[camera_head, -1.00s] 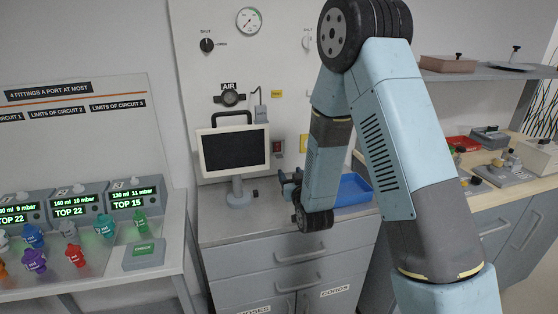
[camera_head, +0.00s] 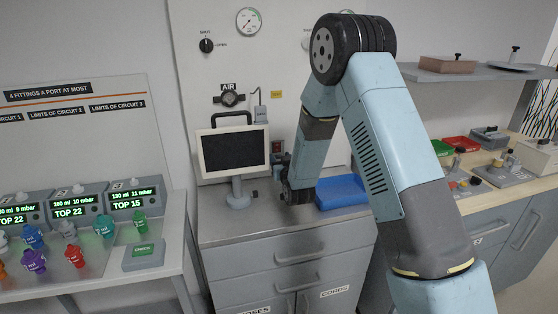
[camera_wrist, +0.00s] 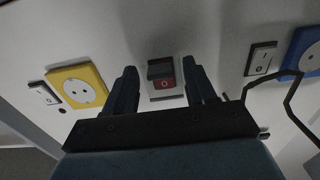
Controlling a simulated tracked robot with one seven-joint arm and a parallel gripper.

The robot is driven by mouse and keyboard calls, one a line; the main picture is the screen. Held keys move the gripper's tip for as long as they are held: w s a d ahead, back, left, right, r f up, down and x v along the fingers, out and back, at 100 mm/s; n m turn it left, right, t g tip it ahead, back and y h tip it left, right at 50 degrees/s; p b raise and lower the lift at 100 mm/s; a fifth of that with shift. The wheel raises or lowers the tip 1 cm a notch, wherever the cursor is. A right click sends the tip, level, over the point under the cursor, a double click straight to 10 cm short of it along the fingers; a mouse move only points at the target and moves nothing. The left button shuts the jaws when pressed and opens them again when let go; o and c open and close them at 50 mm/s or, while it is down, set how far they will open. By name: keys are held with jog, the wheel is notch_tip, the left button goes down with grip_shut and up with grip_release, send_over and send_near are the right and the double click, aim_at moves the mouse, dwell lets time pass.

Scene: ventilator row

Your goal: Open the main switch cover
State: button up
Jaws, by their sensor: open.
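The main switch (camera_wrist: 165,83) shows in the wrist view as a red rocker in a pale housing on the wall panel. A dark grey flap, its cover (camera_wrist: 161,68), lies along the rocker's upper side; I cannot tell how far it is raised. My gripper (camera_wrist: 160,72) is open and empty, with one finger on each side of the switch and cover. The fingers look apart from them, but the depth gap is unclear. In the head view, the switch (camera_head: 277,147) is small on the panel just above my gripper (camera_head: 281,172), whose fingertips are hard to make out.
A monitor (camera_head: 233,151) stands close left of my gripper. A blue tray (camera_head: 342,190) lies on the counter to the right.

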aim_at(282, 147)
jog(key=shift+c, duration=0.4)
jog(key=c, duration=0.9)
jog(key=shift+s+a, duration=0.1)
jog(key=shift+a, duration=0.3)
grip_shut()
jog(key=shift+d+r, duration=0.15)
jog(key=shift+d, duration=0.2)
jog(key=shift+s+d+r+g+h, duration=0.1)
jog(key=shift+s+r+g+h, duration=0.15)
jog(key=shift+g, duration=0.5)
jog(key=shift+s+d+r+g+h, duration=0.15)
jog(key=shift+s+r+g, duration=0.15)
jog(key=shift+g, duration=0.45)
jog(key=g, duration=0.1)
jog(key=s+r+g+h, duration=0.1)
jog(key=g, duration=0.1)
jog(key=r+g, duration=0.1)
jog(key=g, duration=0.1)
jog(key=shift+s+r, duration=0.15)
jog(key=shift+r, duration=0.1)
jog(key=shift+w+r+g+h, duration=0.1)
jog(key=shift+r+g+h, duration=0.55)
jog(key=shift+g, duration=0.8)
jog(key=shift+w+r+g+h, duration=0.1)
jog(key=shift+r+g+h, duration=0.25)
jog(key=shift+r+g, duration=0.8)
jog(key=shift+w+r+g+h, duration=0.1)
jog(key=shift+r+g+h, duration=0.4)
jog(key=shift+g, duration=1.2)
